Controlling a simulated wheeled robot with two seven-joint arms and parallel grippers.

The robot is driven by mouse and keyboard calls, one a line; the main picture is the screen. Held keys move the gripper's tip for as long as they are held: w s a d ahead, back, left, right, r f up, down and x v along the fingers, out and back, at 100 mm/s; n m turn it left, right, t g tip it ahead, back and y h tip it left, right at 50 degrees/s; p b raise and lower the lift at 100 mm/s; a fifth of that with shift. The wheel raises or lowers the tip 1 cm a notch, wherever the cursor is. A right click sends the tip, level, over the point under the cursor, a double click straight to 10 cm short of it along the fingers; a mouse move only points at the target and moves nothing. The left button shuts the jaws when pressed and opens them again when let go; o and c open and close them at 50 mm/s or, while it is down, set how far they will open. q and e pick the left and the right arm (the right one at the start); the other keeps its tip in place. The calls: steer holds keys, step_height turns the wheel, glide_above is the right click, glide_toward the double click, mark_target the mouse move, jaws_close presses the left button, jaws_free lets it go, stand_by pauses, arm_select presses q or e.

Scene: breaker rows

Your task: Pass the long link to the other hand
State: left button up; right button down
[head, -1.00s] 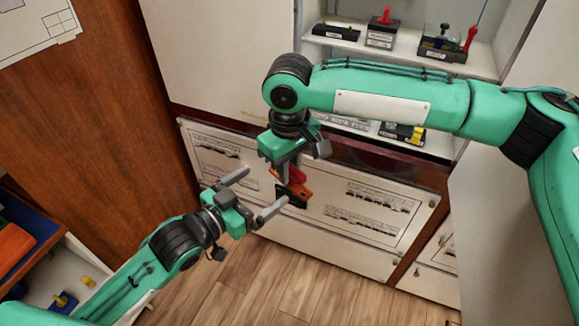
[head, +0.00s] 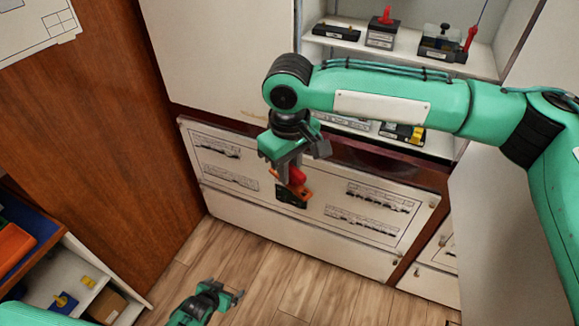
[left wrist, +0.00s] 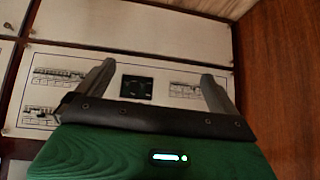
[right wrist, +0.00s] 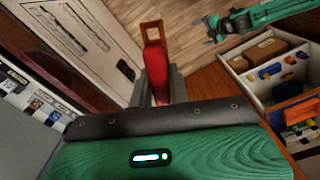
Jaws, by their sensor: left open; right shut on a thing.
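The long link (head: 297,176) is a red piece with an orange, frame-like end. My right gripper (head: 286,168) is shut on it and holds it in front of the white panel. In the right wrist view the link (right wrist: 154,72) stands between the fingers, its orange end pointing away; the gripped part is partly hidden. My left gripper (head: 236,295) is open and empty, low over the floor, well below and left of the link. Its two spread fingers also show in the left wrist view (left wrist: 155,85), with no link between them.
The white panel (head: 250,215) with breaker rows and a black square stands behind the link. A shelf (head: 345,45) with small devices is above. A bin unit (head: 70,270) stands at lower left. Between the grippers is free space over the wooden floor.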

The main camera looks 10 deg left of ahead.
arm_select(q)
steer(key=s+f+g, duration=0.2)
steer(key=s+f, duration=0.4)
steer(key=s, duration=0.5)
steer(key=s+d+f+g, duration=0.1)
steer(key=s+f+g, duration=0.1)
steer(key=s+f, duration=0.5)
steer(key=s+f+g+y, duration=0.1)
steer(key=s+f+g, duration=0.2)
steer(key=s, duration=1.4)
step_height(320, 180, down, 4)
steer(key=shift+d+f, duration=0.25)
steer(key=shift+d, duration=0.05)
steer(key=shift+s, duration=0.1)
